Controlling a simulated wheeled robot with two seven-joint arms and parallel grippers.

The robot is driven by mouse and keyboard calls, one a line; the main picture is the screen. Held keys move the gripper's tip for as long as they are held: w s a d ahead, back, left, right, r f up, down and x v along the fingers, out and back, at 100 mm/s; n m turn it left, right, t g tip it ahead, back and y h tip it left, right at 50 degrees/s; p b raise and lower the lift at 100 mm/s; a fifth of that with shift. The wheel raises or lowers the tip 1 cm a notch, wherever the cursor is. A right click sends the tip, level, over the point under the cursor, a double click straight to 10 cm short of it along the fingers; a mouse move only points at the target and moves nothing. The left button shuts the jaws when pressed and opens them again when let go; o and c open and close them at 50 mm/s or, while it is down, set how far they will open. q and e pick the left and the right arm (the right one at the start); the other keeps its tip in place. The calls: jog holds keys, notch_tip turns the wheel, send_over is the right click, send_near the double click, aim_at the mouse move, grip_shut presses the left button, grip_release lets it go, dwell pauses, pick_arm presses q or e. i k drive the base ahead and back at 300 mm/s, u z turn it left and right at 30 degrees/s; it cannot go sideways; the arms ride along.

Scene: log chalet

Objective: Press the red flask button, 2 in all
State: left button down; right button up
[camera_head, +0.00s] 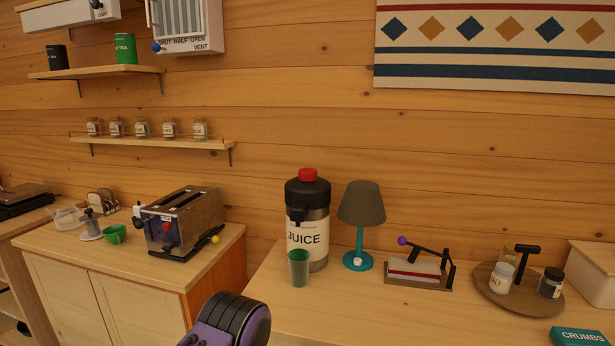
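The juice flask (316,246) stands upright on the right-hand counter, with a steel body, a black top and a label reading JUICE. Its red button (307,174) sits raised on top of the black lid, and nothing touches it. A green cup (298,268) stands in front of the flask, below its spout. A purple and black part of one of my arms shows at the bottom centre, in front of the counter edge. Neither gripper's fingers are in view.
A lamp (361,208) stands close to the flask's right. Further right are a lever press (419,271) and a round wooden tray (496,300) with jars. A toaster (184,221) stands on the left counter. The space above the flask is clear.

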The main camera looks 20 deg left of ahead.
aim_at(305, 174)
jog(key=u, duration=1.4)
jog(key=i, duration=0.9)
jog(key=z, duration=1.4)
